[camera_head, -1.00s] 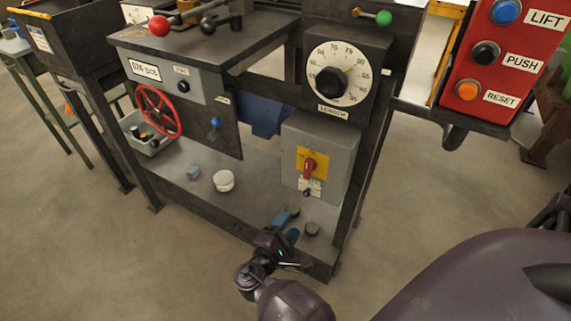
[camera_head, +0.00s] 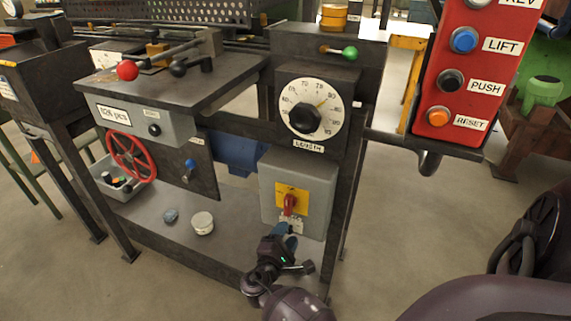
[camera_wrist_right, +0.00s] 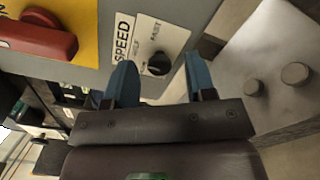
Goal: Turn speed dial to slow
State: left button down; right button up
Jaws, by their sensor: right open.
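The speed dial (camera_wrist_right: 158,63) is a small black knob on a white plate (camera_wrist_right: 128,40) marked SPEED, low on the grey box (camera_head: 316,178). In the right wrist view it lies between and beyond the two blue fingertips of my right gripper (camera_wrist_right: 160,74), which is open and empty. I see no finger closed on the knob; the exact gap is hard to judge. Small lettering rings the knob, but its pointer direction is unclear. In the head view my right gripper (camera_head: 284,234) is just below the box's front and covers the knob. My left gripper is not seen.
A red rotary switch (camera_head: 290,203) on a yellow plate sits just above the dial. The large length dial (camera_head: 305,119) is higher up. Round pieces (camera_wrist_right: 295,74) stand on the shelf beside the gripper. A white round tin (camera_head: 202,223) stands further left on the shelf.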

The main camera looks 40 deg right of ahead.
jog(key=shift+d, duration=0.1)
jog(key=c, duration=0.9)
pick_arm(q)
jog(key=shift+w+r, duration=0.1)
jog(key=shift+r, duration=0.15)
pick_arm(e)
jog(key=shift+n, duration=0.3)
jog(key=shift+w+r, duration=0.1)
pick_arm(q)
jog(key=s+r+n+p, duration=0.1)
jog(key=p, duration=0.4)
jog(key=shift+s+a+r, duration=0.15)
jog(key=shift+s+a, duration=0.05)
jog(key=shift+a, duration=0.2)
pick_arm(e)
jog(key=n, duration=1.1)
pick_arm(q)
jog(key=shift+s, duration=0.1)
pick_arm(e)
jog(key=shift+n, duration=0.3)
